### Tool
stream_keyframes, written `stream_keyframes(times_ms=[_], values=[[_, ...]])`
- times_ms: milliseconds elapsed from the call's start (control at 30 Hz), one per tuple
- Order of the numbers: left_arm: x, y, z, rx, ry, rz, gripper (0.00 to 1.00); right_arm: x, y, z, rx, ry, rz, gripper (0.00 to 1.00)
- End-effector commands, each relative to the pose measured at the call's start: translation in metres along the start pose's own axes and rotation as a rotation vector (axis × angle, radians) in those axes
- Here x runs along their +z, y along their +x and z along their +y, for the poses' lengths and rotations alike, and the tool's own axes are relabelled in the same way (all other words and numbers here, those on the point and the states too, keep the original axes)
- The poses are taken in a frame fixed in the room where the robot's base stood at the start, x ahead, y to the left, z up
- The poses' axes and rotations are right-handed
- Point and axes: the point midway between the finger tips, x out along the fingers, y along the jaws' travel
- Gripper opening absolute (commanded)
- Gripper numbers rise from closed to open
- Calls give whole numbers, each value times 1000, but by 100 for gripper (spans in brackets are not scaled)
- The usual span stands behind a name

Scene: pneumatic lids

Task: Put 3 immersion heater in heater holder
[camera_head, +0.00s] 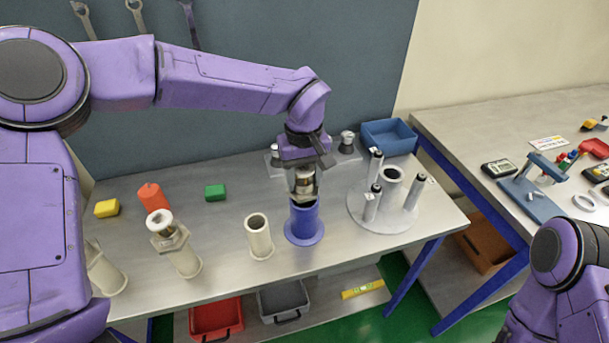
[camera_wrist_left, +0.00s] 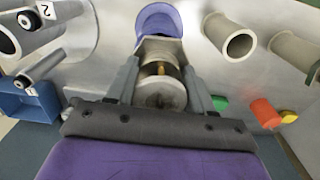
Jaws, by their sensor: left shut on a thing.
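My left gripper (camera_head: 304,186) is shut on an immersion heater (camera_head: 304,178), a metal-and-copper cylinder, upright over the mouth of a blue flanged tube (camera_head: 304,222). The heater's lower end is hidden, so I cannot tell how deep it sits. The left wrist view shows the heater (camera_wrist_left: 160,88) between both fingers, with the blue tube (camera_wrist_left: 160,20) beyond. Another heater (camera_head: 168,232), with a hexagonal collar and pale cap, stands in a cream tube (camera_head: 187,262). A second cream tube (camera_head: 259,240) is open and empty-looking. My right gripper is out of view.
A round grey base (camera_head: 370,213) with several upright posts and a central tube stands right of the blue tube. A blue bin (camera_head: 388,137) is behind it. Green (camera_head: 215,192), yellow (camera_head: 107,208) and orange (camera_head: 152,195) pieces lie at the left. Another cream tube (camera_head: 105,275) is partly hidden by my arm.

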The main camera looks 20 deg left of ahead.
Motion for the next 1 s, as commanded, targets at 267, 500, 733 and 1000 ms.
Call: stream_keyframes(times_ms=[267, 500, 733, 1000], values=[[1, 6, 0, 1, 0, -2, 0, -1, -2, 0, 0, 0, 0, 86], [0, 11, 0, 1, 0, -1, 0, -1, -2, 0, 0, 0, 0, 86], [1, 12, 0, 0, 0, -2, 100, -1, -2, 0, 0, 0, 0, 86], [1, 4, 0, 0, -1, 1, 100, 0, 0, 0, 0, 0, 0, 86]])
